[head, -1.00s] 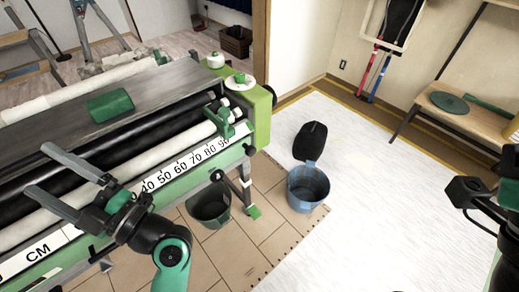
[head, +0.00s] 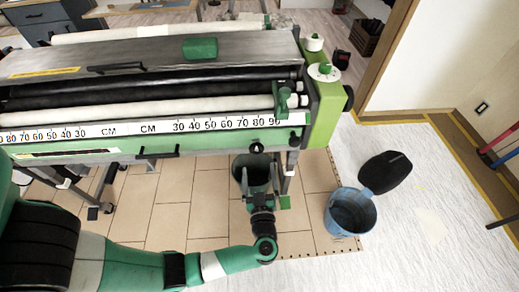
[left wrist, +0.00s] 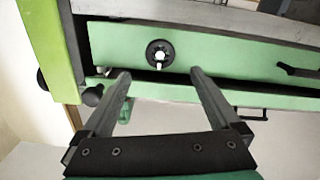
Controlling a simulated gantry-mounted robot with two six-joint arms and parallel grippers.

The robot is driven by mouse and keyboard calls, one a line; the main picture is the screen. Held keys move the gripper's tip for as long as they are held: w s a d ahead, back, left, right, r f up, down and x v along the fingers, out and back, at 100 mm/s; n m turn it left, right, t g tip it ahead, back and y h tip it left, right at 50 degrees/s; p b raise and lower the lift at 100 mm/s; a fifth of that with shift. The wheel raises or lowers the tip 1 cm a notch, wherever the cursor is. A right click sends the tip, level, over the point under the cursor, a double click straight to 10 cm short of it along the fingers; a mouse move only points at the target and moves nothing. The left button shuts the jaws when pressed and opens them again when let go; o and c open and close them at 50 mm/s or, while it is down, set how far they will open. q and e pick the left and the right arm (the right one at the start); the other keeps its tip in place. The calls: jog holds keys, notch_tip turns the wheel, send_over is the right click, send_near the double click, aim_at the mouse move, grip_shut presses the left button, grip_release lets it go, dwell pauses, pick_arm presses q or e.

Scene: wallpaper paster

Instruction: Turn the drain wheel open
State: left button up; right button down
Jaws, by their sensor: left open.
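The drain wheel is a small round black wheel with a pale hub. In the left wrist view the wheel (left wrist: 160,53) sits on the machine's green front panel. In the head view the wheel (head: 257,148) shows below the ruler strip, near the right end. My left gripper (head: 259,178) is open and empty in front of it, with its fingers pointing at the panel. In the left wrist view the wheel appears between and beyond the open fingertips (left wrist: 159,75), apparently not touched. My right gripper is out of view.
A machine leg (head: 290,172) is close right of my gripper.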

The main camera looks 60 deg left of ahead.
aim_at(256, 150)
pick_arm(q)
jog(key=b+x, duration=0.3)
jog(key=x, duration=0.5)
jog(key=shift+w+a+f, duration=0.1)
jog(key=shift+a+f, duration=0.1)
jog(key=shift+a, duration=0.2)
jog(key=shift+w+a+r, duration=0.15)
jog(key=shift+w+a, duration=0.05)
jog(key=shift+a, duration=0.3)
jog(key=c, duration=1.4)
jog(key=shift+o, duration=0.2)
